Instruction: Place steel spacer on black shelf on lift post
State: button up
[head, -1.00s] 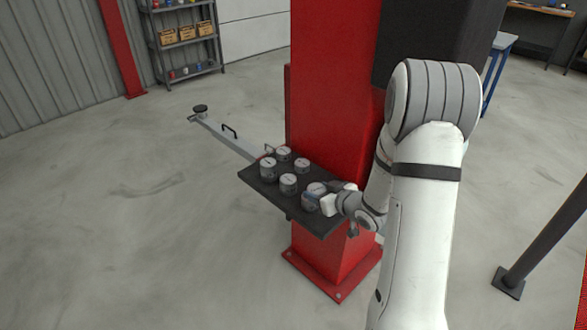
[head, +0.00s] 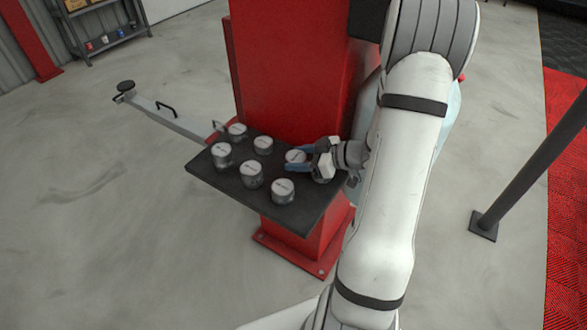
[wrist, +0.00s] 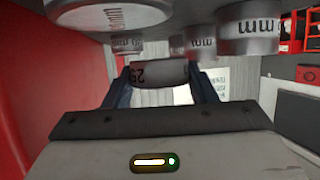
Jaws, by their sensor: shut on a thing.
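My gripper (head: 297,159) is shut on a steel spacer (head: 295,156) at the right end of the back row, at the black shelf's side near the red post. In the wrist view the held spacer (wrist: 158,72) shows "25" between the two dark fingers. The black shelf (head: 225,179) is fixed to the red lift post (head: 285,75). Several other short round steel spacers with pale tops stand on it in two rows; the nearest to the gripper are the front right one (head: 283,191) and the back middle one (head: 263,145). I cannot tell whether the held spacer touches the shelf.
A grey lift arm (head: 170,118) with a round pad reaches out to the left behind the shelf. A dark slanted post (head: 530,170) stands at the right. The floor left of the shelf is clear. A storage rack (head: 105,30) stands far back left.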

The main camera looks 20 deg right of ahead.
aim_at(299, 175)
jog(key=shift+s+f+b, duration=0.1)
jog(key=shift+f+b, duration=0.35)
jog(key=shift+f, duration=1.5)
jog(key=shift+f, duration=0.15)
jog(key=o, duration=1.1)
jog(key=shift+s+d+r, duration=0.1)
jog(key=shift+d+r, duration=0.1)
jog(key=shift+r, duration=0.1)
jog(key=p+v, duration=0.1)
jog(key=v, duration=0.5)
jog(key=shift+s+d, duration=0.15)
jog(key=shift+s+d+r, duration=0.15)
jog(key=shift+s+d, duration=0.05)
